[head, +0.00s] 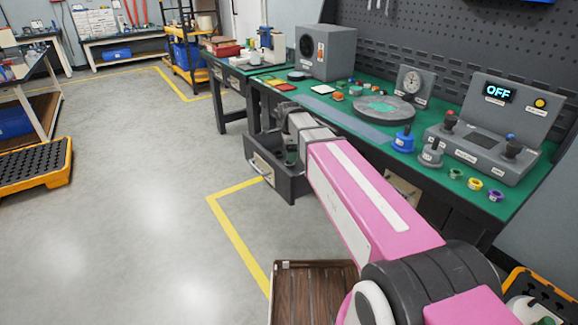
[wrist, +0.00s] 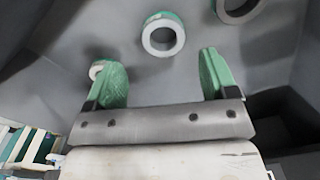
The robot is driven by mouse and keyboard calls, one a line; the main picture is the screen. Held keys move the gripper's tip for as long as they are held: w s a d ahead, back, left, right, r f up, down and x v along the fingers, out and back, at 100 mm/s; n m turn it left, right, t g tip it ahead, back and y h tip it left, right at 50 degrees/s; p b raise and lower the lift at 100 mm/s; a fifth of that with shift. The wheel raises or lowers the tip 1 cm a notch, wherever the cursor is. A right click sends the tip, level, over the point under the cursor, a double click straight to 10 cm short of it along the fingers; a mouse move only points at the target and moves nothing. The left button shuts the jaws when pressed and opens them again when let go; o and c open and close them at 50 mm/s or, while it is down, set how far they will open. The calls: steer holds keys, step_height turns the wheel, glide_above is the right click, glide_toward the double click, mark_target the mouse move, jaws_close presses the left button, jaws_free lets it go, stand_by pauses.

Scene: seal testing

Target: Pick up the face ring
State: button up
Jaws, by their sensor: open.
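My gripper (head: 291,152) reaches down into an open grey drawer (head: 262,172) under the workbench. In the wrist view my gripper (wrist: 160,68) has its two green fingers spread wide with nothing between them. A pale grey ring (wrist: 162,38) with a green edge lies on the drawer floor just beyond the gap between the fingertips. A second ring (wrist: 238,10) lies farther off to the upper right, cut by the frame edge. A small pale round piece (wrist: 97,70) is partly hidden behind the left finger. I cannot tell which ring is the face ring.
The drawer walls stand close around the gripper, with a dark recess (wrist: 275,120) at the right. The green bench top (head: 335,115) above carries a round plate (head: 383,109), a blue knobbed part (head: 403,139) and a control panel (head: 490,130).

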steer(key=shift+w+f, duration=0.15)
steer(key=shift+f, duration=1.15)
steer(key=shift+w+f, duration=0.1)
steer(key=shift+f, duration=1.2)
steer(key=shift+c, duration=0.3)
steer(key=c, duration=0.9)
